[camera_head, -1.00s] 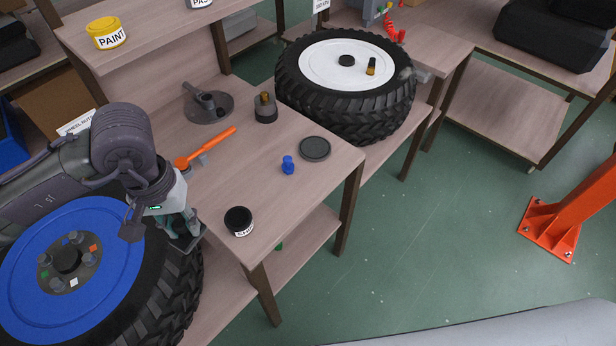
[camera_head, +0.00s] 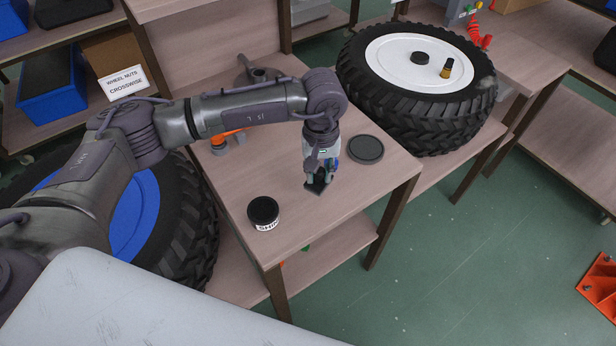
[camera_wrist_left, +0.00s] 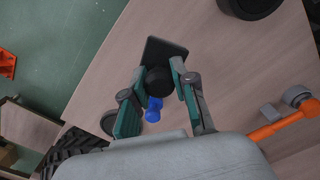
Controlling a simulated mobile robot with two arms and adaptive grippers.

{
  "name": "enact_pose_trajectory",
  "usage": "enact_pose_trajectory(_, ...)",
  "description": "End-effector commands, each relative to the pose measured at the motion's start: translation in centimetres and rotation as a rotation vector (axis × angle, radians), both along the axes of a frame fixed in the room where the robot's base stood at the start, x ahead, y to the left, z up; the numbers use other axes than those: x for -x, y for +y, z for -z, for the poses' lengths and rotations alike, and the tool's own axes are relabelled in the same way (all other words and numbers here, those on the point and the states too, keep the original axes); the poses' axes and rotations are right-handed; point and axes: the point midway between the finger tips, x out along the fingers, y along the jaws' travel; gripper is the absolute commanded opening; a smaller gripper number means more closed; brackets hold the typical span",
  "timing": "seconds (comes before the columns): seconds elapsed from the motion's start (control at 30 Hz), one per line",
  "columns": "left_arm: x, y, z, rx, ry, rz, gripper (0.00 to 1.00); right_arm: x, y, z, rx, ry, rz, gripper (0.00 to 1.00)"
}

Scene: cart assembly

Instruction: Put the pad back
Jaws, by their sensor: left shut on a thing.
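My left gripper (camera_head: 318,178) is over the right front part of the wooden bench (camera_head: 300,225). It is shut on a dark square pad (camera_head: 316,188) with a round black knob. In the left wrist view the pad (camera_wrist_left: 165,50) shows beyond the fingertips (camera_wrist_left: 158,78), with the knob between the fingers. I cannot tell whether the pad touches the bench top. A blue peg (camera_wrist_left: 153,110) stands close by, mostly hidden behind the gripper in the head view. A flat round dark disc (camera_head: 365,149) lies to the right of the gripper. My right gripper is not in view.
A labelled black tin (camera_head: 264,212) stands near the bench's front edge. An orange-handled tool (camera_wrist_left: 270,130) lies behind my arm. A wheel with a white hub (camera_head: 425,80) lies at back right. A wheel with a blue hub (camera_head: 133,215) is at left.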

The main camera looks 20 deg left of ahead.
Motion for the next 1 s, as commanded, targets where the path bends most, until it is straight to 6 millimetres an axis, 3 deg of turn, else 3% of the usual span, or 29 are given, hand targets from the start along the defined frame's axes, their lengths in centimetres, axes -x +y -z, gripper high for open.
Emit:
enact_pose_trajectory(0.1, -0.7, 1.9, 1.0, -0.001, 0.001, -0.004, 0.0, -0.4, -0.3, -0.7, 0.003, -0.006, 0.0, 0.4)
enact_pose_trajectory(0.23, -1.1, 2.8, 1.7, 0.0, 0.0, 0.001, 0.0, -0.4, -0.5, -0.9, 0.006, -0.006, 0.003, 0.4)
enact_pose_trajectory(0.37, -1.2, 2.9, 2.5, 0.001, 0.001, 0.001, 0.0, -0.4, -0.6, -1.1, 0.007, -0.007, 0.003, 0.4)
enact_pose_trajectory(0.6, -1.1, 2.8, 5.7, 0.001, 0.002, 0.001, 0.0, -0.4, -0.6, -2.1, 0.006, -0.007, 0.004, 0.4)
enact_pose_trajectory(1.0, -1.2, 2.9, 6.4, 0.001, -0.001, 0.002, 0.0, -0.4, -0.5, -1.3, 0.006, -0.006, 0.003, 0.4)
